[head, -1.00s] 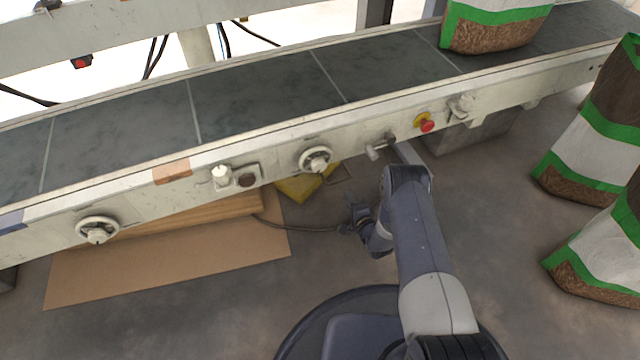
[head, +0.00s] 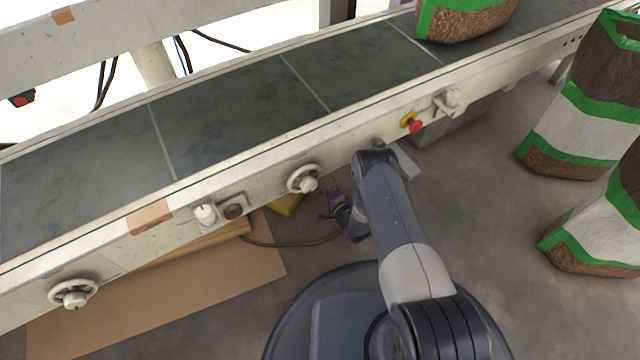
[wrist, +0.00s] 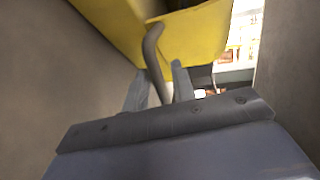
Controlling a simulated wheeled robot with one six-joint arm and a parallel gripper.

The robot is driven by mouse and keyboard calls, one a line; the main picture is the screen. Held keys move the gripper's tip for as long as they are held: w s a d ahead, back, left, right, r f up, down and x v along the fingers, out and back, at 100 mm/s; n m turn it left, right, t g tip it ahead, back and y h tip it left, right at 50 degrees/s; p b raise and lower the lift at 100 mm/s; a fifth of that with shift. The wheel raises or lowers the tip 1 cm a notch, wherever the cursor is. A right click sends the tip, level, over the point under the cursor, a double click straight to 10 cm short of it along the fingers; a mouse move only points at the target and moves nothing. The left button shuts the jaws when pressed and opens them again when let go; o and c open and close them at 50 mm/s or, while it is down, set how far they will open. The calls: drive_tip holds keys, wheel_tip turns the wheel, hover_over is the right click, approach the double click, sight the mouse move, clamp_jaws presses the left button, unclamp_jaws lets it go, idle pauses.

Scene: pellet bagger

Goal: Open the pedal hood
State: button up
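The yellow hood (head: 288,204) is low on the floor under the conveyor, mostly hidden behind the conveyor's side beam. In the wrist view, the hood (wrist: 195,40) fills the top, its lower edge facing me. A grey bent bar (wrist: 154,55) hangs down in front of the hood and runs between my fingers. I cannot tell whether it is a handle or a cable. My gripper (wrist: 159,80) is open, its two fingers apart on either side of the bar, with gaps showing. In the head view, my gripper (head: 330,207) is low, just right of the hood.
The conveyor side beam (head: 240,180) with knobs and a red stop button (head: 416,126) runs above my gripper. A dark cable (head: 290,244) crosses the floor near cardboard (head: 180,290). Filled bags (head: 575,135) stand at the right. Floor between is clear.

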drive_tip(key=shift+c, duration=0.6)
clamp_jaws()
